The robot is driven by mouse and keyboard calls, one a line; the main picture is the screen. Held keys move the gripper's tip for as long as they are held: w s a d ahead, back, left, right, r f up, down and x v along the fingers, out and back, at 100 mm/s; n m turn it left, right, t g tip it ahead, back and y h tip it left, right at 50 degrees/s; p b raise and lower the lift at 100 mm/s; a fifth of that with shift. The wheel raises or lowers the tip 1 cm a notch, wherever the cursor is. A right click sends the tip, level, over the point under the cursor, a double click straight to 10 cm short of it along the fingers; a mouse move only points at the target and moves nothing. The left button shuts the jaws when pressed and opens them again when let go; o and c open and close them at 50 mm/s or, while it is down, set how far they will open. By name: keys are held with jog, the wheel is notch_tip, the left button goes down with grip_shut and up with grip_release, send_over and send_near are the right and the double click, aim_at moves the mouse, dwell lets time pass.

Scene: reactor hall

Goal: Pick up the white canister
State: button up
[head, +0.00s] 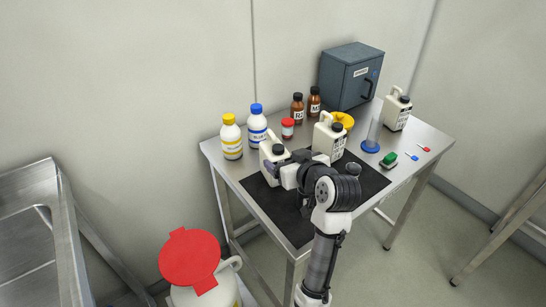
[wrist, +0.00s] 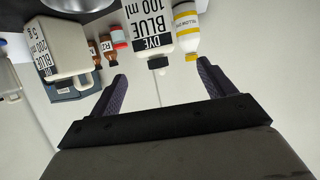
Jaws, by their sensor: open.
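Three white canisters with dark caps stand on the steel table. The nearest white canister (head: 271,149) is at the left of the black mat, right by my gripper (head: 284,162), which partly hides it. In the wrist view a white canister (wrist: 148,14) labelled DYE BLUE 100 ml appears upside down, beyond and between the fingertips of my gripper (wrist: 160,76). The fingers are apart with nothing between them. A second canister (head: 325,138) stands behind my arm; one also shows at the left of the wrist view (wrist: 66,45). The third canister (head: 395,113) is at the right back.
Yellow-capped (head: 231,138) and blue-capped (head: 257,127) bottles stand close behind the nearest canister. Brown bottles (head: 297,109), a red-capped jar (head: 288,128), a grey cabinet (head: 345,80) and a cylinder (head: 374,132) are farther back. The mat's front (head: 290,222) is clear.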

aim_at(279, 154)
jog(key=x, duration=0.5)
jog(key=shift+p, duration=0.35)
jog(key=shift+d+p+x, duration=0.1)
jog(key=shift+p+x, duration=0.45)
jog(key=shift+x, duration=0.8)
jog(key=shift+d+p+x, duration=0.15)
jog(key=shift+p+x, duration=0.4)
jog(key=shift+x, duration=0.8)
jog(key=shift+w+r, duration=0.1)
jog(key=shift+w, duration=0.05)
jog(key=c, duration=1.4)
